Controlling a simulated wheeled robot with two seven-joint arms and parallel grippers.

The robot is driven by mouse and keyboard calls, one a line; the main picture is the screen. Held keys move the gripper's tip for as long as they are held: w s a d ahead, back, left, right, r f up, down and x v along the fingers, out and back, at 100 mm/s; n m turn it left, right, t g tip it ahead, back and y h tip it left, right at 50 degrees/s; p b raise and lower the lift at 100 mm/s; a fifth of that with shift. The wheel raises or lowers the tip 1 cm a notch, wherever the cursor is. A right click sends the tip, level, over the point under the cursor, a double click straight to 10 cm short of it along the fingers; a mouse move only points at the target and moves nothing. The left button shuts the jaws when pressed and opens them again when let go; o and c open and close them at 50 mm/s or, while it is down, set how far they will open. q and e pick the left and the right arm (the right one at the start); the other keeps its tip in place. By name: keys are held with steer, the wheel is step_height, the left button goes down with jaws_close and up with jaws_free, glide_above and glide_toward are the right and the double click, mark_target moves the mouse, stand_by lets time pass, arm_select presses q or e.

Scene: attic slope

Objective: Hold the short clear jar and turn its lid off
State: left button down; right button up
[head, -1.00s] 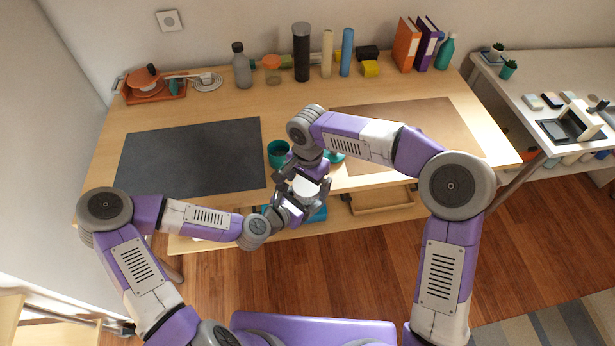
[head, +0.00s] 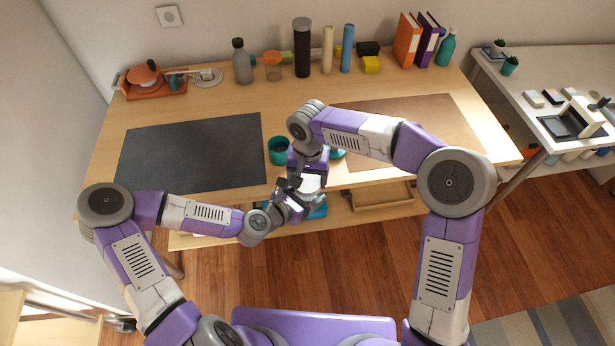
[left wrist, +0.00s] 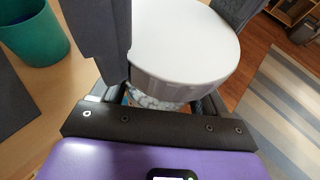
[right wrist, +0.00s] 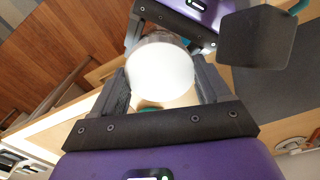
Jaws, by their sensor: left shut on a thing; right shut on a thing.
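The short clear jar (left wrist: 150,98) has pale contents and a broad white lid (left wrist: 185,45) on top. The lid also shows in the head view (head: 310,183) and from above in the right wrist view (right wrist: 160,75). My left gripper (head: 295,200) is shut on the jar's body below the lid. My right gripper (head: 309,178) is shut on the lid, one finger on either side of it. The jar is held in the air by the desk's front edge. Fingers hide much of the jar, and I cannot tell whether the lid is loose.
A teal cup (head: 279,151) stands on the desk (head: 215,100) just behind the grippers. A dark mat (head: 190,152) lies left and a brown mat (head: 430,120) right. Bottles, tubes and binders (head: 405,40) line the back.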

steer(key=n, duration=0.4)
steer(key=shift+d+n, duration=0.15)
steer(key=shift+n, duration=0.15)
steer(key=o, duration=1.1)
steer(key=shift+a, duration=0.2)
